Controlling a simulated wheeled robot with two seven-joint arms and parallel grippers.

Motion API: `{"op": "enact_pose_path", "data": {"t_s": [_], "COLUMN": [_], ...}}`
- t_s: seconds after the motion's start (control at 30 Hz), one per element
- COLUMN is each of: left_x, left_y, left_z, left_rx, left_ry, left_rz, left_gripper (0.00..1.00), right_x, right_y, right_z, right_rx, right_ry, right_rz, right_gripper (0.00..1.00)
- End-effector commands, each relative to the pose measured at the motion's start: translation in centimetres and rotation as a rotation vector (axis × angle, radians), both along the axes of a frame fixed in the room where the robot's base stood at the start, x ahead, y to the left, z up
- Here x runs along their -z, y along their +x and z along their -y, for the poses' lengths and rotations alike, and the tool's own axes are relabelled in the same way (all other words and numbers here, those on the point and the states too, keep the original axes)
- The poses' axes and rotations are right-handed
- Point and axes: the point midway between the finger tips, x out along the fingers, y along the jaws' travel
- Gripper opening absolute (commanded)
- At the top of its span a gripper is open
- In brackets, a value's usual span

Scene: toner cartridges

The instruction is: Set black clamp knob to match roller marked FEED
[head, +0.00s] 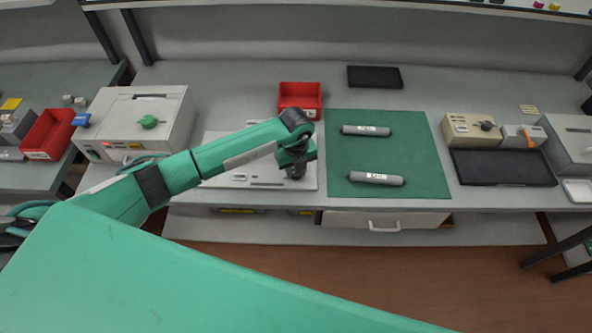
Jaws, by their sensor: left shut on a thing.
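My left gripper (297,178) points down over the right part of a pale flat plate (218,145). It is shut on a small dark thing that the hand mostly hides; I cannot tell for sure that this is the black clamp knob. Two grey rollers with white labels lie on a green mat: the upper roller (350,129) and the lower roller (391,180). The label lettering is too small to read surely, so I cannot tell which is marked FEED. A black knob (487,126) shows on a beige box (458,128) at the right. My right gripper is not in view.
A red bin (300,96) stands behind the plate. A pale machine with a green knob (149,122) is left of it. The green mat (385,155) is bare between the rollers. A black tray (503,168) lies right of the mat. A black flat piece (374,77) lies behind.

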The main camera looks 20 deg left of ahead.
Motion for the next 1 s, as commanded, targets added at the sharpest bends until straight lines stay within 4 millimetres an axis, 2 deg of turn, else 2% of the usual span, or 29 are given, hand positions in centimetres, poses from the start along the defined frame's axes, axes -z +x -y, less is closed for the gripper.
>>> {"op": "enact_pose_path", "data": {"t_s": [1.0], "left_x": [0.5], "left_y": [0.1], "left_z": [0.0], "left_rx": [0.933], "left_ry": [0.001], "left_rz": [0.005], "left_gripper": [0.08], "right_x": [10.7], "right_y": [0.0], "right_z": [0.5], "right_rx": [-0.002], "right_ry": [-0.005], "right_rz": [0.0], "right_gripper": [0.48]}}
